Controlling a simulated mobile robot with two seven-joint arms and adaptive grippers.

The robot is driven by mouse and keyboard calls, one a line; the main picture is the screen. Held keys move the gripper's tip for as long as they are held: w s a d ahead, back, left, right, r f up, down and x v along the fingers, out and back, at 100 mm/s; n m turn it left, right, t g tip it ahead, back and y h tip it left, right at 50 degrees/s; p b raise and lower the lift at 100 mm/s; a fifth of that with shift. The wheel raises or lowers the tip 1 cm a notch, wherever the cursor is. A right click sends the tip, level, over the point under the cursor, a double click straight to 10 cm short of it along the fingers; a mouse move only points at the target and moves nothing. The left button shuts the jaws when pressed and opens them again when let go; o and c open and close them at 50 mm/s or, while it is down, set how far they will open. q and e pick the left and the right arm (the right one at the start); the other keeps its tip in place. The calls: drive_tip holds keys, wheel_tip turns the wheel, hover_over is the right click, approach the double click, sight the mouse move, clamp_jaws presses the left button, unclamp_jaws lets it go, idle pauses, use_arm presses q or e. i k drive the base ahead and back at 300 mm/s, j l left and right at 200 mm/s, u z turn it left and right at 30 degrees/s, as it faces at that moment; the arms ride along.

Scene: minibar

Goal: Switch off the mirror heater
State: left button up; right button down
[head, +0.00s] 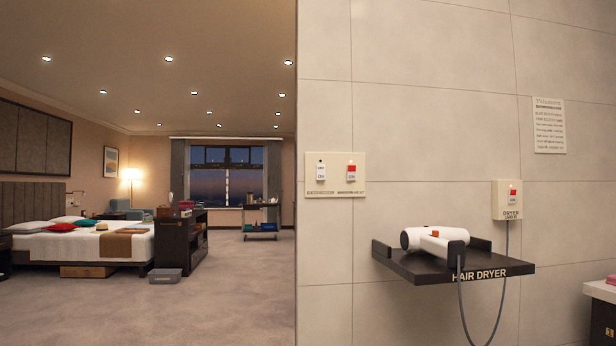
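A cream switch plate (336,186) is on the tiled wall, right of the wall's edge, in the head view. It carries two switches. The right one, a red and white rocker (351,174), sits above small lettering that seems to read "MIRROR HEAT"; its red part at the top is lit or coloured. The left one, a white rocker (321,173), has a small dark dot above it, and its label is too small to read surely. Neither of my grippers is in view.
A black shelf marked "HAIR DRYER" (440,268) juts from the wall below, holding a white hair dryer (435,243). Its cord hangs from a dryer switch box (507,200). A notice (549,126) is at right. Open floor (235,290) lies left, towards a bed (85,245).

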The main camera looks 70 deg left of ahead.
sight(352, 169)
drive_tip(key=u, duration=2.2)
drive_tip(key=l+u, duration=0.2)
drive_tip(key=u, duration=0.3)
drive_tip(key=l+u, duration=0.2)
drive_tip(key=u, duration=0.3)
